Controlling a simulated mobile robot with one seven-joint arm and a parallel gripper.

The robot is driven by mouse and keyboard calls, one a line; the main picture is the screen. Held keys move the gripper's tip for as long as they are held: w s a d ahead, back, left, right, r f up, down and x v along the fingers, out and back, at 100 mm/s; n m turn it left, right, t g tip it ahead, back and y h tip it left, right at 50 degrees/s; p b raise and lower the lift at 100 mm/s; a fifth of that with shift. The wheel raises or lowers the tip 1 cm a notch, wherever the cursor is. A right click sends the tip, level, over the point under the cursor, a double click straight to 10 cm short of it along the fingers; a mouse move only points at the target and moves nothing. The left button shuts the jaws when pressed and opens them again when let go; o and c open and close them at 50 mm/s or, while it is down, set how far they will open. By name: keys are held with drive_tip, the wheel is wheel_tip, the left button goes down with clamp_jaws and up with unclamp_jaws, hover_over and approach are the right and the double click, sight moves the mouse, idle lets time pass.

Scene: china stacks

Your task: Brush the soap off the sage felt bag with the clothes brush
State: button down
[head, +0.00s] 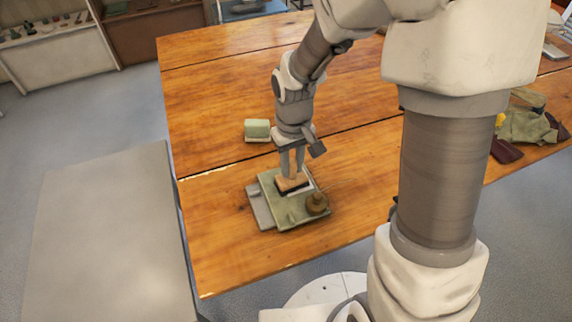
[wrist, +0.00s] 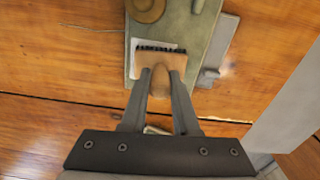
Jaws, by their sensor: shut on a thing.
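My gripper (head: 292,174) points down and is shut on the handle of the clothes brush (head: 290,184). The brush has a pale wooden body and dark bristles; it also shows in the wrist view (wrist: 158,63). The flat sage felt bag (head: 278,207) lies under the brush, also in the wrist view (wrist: 185,30). I cannot tell whether the bristles touch it. A whitish patch (wrist: 145,43) shows on the bag beside the bristles, partly hidden by the brush. A small greenish piece (head: 291,217) is near the bag's front edge; I cannot tell if it is soap.
A round brown object (head: 317,204) with a thin string sits on the bag's right part. A flat grey item (head: 260,212) sticks out under the bag's left side. Folded cloths (head: 525,126) lie far right. The wooden table (head: 215,190) is clear left.

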idle(0.3)
drive_tip(key=shift+w+d, duration=0.2)
drive_tip(key=shift+d, duration=0.45)
drive_tip(key=shift+w+d, duration=0.15)
drive_tip(key=shift+d, duration=0.45)
drive_tip(key=shift+w+d+p, duration=0.2)
drive_tip(key=shift+d, duration=0.4)
drive_tip(key=shift+w+d+p, duration=0.15)
drive_tip(key=shift+d, duration=0.45)
drive_tip(key=shift+a, duration=0.1)
drive_tip(key=shift+s+a, duration=0.2)
drive_tip(key=shift+a, duration=0.4)
drive_tip(key=shift+s+a, duration=0.2)
drive_tip(key=shift+a, duration=0.35)
drive_tip(key=shift+a, duration=0.1)
drive_tip(key=shift+s+a, duration=0.2)
drive_tip(key=shift+a, duration=0.35)
drive_tip(key=shift+s+a, duration=0.15)
drive_tip(key=shift+a, duration=0.4)
